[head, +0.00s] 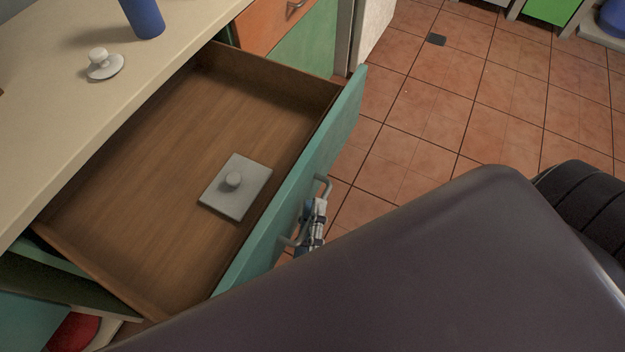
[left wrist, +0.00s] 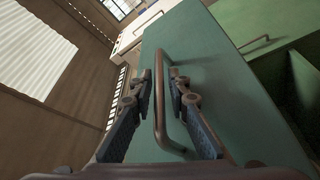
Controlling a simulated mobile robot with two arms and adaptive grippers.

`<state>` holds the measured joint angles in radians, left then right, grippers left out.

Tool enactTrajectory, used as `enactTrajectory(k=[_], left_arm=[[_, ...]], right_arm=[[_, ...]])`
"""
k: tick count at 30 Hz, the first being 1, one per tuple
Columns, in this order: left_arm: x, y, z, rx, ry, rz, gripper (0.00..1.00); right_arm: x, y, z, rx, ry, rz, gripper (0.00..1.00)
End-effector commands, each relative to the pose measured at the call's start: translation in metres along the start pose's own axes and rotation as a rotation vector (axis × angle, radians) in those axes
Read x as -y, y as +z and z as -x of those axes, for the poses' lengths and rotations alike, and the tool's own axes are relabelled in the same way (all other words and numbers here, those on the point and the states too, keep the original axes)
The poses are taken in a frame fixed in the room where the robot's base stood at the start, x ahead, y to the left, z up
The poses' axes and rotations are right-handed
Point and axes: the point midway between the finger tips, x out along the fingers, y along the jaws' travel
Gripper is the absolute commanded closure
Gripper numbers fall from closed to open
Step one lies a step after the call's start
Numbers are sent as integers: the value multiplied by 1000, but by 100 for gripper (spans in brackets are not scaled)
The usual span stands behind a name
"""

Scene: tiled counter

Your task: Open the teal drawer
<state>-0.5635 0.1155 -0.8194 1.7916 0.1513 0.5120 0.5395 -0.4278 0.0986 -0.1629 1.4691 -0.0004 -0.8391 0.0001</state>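The teal drawer (head: 290,210) is pulled far out from under the counter, its brown wooden inside showing. Its teal front also fills the middle of the left wrist view (left wrist: 205,75). The bar handle (head: 322,187) is on the outer face of the front. My left gripper (head: 314,222) is at this handle, partly hidden behind my dark body. In the left wrist view, the fingers of my left gripper (left wrist: 160,76) stand apart on either side of the handle (left wrist: 160,112), with gaps visible beside the bar. My right gripper is not in view.
A grey square lid (head: 236,186) with a knob lies in the drawer. A white knobbed lid (head: 105,65) and a blue object (head: 143,16) stand on the counter (head: 50,110). Tiled floor (head: 430,110) beyond the drawer front is mostly clear.

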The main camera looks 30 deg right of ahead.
Motion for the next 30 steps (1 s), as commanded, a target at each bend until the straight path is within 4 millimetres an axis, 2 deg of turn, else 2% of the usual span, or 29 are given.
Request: enactTrajectory(k=[6,10,22,27,30], left_arm=[[0,0,1,0,0,0,84],[1,1,12,4,-2,-1,84],[1,1,93,5,-3,0,84],[0,1,114,2,-1,1,84],[0,0,119,0,-1,1,84]], right_arm=[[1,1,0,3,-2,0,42],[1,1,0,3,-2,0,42],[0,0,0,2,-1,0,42],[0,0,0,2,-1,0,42],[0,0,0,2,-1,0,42]])
